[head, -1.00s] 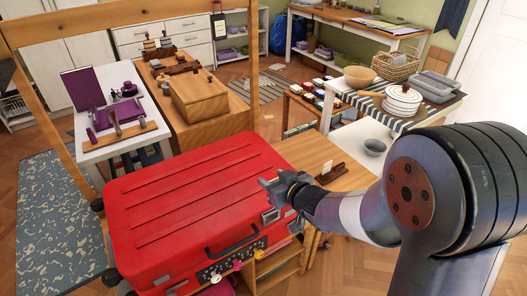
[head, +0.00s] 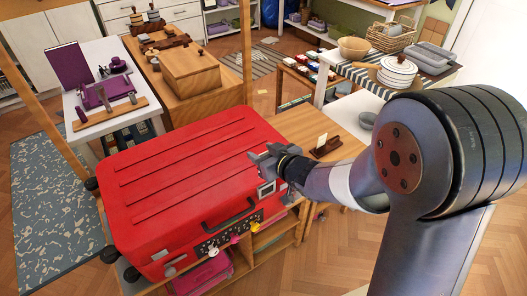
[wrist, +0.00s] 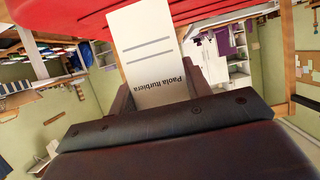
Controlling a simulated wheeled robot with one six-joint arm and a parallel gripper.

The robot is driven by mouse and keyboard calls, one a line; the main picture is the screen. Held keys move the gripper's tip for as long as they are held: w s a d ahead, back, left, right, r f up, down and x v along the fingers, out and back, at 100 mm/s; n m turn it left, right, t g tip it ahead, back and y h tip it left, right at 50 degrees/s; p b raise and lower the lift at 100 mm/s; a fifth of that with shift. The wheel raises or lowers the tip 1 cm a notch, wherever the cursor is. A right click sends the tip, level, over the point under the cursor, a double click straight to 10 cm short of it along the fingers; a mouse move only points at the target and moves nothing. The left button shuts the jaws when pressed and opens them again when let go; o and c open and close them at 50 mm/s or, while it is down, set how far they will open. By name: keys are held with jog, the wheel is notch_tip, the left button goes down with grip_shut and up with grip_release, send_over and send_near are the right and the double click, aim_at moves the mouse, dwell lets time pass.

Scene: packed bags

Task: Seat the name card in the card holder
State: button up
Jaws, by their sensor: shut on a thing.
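The name card (wrist: 150,50) is white, with two grey lines and the printed name "Paola Iturbiera". In the wrist view it is gripped at its lower end between the fingers of my gripper. In the head view my gripper (head: 262,156) is over the right front corner of the red suitcase (head: 185,170); the held card cannot be made out there. A small silver frame with a pale window (head: 266,189) is on the suitcase's front, just below my gripper, and looks like the card holder. I cannot tell whether the card touches anything.
A dark wooden stand (head: 326,151) with an upright white card is on the wooden table right of the suitcase. The suitcase's black handle (head: 229,214) and colored tags are left of the frame. Open floor (head: 335,250) is at front right.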

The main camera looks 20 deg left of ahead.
jog(key=shift+f+b, duration=1.35)
jog(key=shift+f, duration=0.55)
jog(key=shift+f, duration=0.15)
jog(key=shift+f+b, duration=0.3)
jog(key=shift+b, duration=0.05)
jog(key=shift+f+b, duration=2.15)
jog(key=shift+f, duration=0.25)
jog(key=shift+r, duration=0.2)
jog(key=shift+r+p, duration=2.3)
jog(key=shift+r, duration=0.05)
jog(key=shift+f, duration=0.25)
jog(key=shift+f+b, duration=0.3)
jog(key=shift+b, duration=0.2)
jog(key=shift+f+b, duration=0.35)
jog(key=shift+f, duration=0.1)
